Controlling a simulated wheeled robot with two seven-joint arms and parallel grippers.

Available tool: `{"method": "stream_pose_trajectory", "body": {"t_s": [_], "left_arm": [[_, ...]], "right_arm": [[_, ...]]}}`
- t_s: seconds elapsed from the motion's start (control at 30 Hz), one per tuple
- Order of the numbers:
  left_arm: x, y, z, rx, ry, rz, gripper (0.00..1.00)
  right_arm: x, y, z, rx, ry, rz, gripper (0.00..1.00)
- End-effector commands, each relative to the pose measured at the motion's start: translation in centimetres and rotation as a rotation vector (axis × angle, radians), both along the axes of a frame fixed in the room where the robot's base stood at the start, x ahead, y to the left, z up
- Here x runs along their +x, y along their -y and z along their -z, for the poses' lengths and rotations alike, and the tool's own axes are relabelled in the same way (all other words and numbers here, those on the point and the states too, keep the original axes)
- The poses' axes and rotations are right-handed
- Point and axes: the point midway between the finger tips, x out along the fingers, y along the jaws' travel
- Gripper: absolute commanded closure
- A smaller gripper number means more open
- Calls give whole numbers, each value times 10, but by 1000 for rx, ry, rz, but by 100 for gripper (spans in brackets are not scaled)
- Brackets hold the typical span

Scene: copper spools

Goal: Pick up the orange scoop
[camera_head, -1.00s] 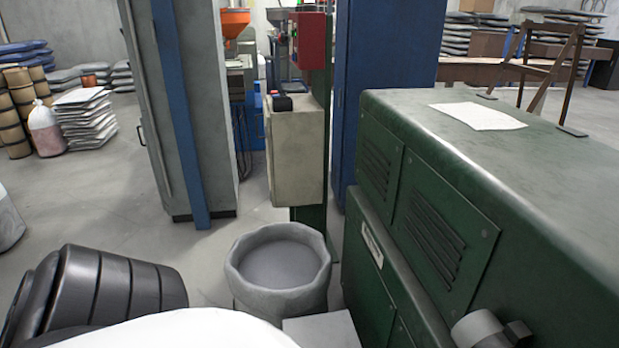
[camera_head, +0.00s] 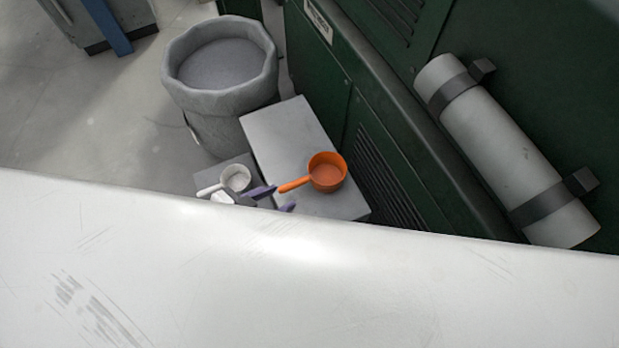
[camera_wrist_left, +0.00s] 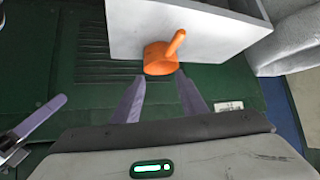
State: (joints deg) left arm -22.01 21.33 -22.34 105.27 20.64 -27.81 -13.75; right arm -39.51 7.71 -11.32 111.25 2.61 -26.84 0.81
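The orange scoop (camera_head: 327,174) sits on a light grey box top (camera_head: 283,135), its handle pointing left in the head view. In the left wrist view the scoop (camera_wrist_left: 158,62) appears at the fingertips of my left gripper (camera_wrist_left: 160,78). Those purple fingers are spread apart with nothing held. A purple finger at the left of the left wrist view seems to belong to my right gripper (camera_wrist_left: 28,132), only partly visible.
A white scoop (camera_head: 236,178) lies on a darker grey surface left of the box. A round grey bin (camera_head: 203,110) stands behind. The green machine (camera_head: 385,150) with a strapped grey cylinder (camera_head: 510,150) closes off the right. A broad white surface hides the foreground.

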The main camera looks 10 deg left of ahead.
Motion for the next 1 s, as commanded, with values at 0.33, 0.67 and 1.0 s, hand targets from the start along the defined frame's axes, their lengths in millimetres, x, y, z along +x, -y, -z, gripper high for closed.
{"method": "stream_pose_trajectory", "body": {"t_s": [0.33, 0.67, 1.0], "left_arm": [[56, -21, 52, 179, 81, 361, 61], [79, -5, 79, 193, 83, 389, 61], [94, 16, 103, 192, 83, 388, 61]], "right_arm": [[6, -13, 45, 15, 19, -24, 82], [6, -14, 51, 19, 24, -24, 82], [7, -13, 59, 18, 26, -24, 82]]}}
